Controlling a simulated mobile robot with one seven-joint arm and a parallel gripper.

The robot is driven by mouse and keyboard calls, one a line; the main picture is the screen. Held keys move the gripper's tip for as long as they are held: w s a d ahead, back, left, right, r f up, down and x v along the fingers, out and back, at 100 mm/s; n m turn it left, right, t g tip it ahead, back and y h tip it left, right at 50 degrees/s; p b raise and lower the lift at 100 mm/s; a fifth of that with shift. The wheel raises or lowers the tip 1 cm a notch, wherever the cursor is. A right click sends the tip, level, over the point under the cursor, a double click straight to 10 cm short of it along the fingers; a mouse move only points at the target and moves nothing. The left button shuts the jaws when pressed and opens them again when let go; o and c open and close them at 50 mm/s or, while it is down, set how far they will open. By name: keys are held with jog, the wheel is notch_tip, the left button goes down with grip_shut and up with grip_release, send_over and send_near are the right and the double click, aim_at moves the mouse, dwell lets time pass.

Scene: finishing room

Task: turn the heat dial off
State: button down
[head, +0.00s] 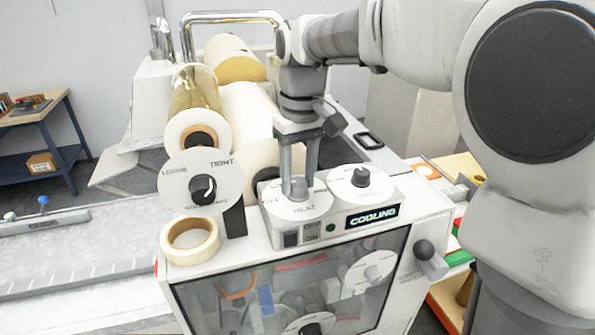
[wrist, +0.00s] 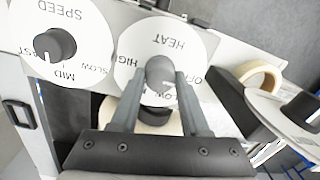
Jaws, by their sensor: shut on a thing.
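The heat dial is a grey knob (head: 299,186) on a round white plate (head: 295,208) marked HEAT, on top of the white machine. In the wrist view, the knob (wrist: 160,74) stands at the plate's centre, with HIGH on the left, LOW below and OFF on the right. My gripper (head: 299,182) points down over the plate and is shut on the heat knob, one finger on each side. The fingers also frame it in the wrist view (wrist: 159,84). The knob's pointer is hard to make out, so I cannot tell its setting.
The speed dial (head: 361,179) is just right of the heat dial. A display (head: 372,216) reads COOLING. A LOOSE/TIGHT dial (head: 201,182) stands upright at left, above a tape roll (head: 190,241). Large film rolls (head: 252,115) lie behind my gripper.

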aim_at(301, 180)
jog(key=shift+c, duration=1.9)
grip_release()
notch_tip(301, 180, up, 17)
jog(key=shift+w+d+r, duration=0.15)
jog(key=shift+d+r, duration=0.05)
jog(key=shift+d, duration=0.1)
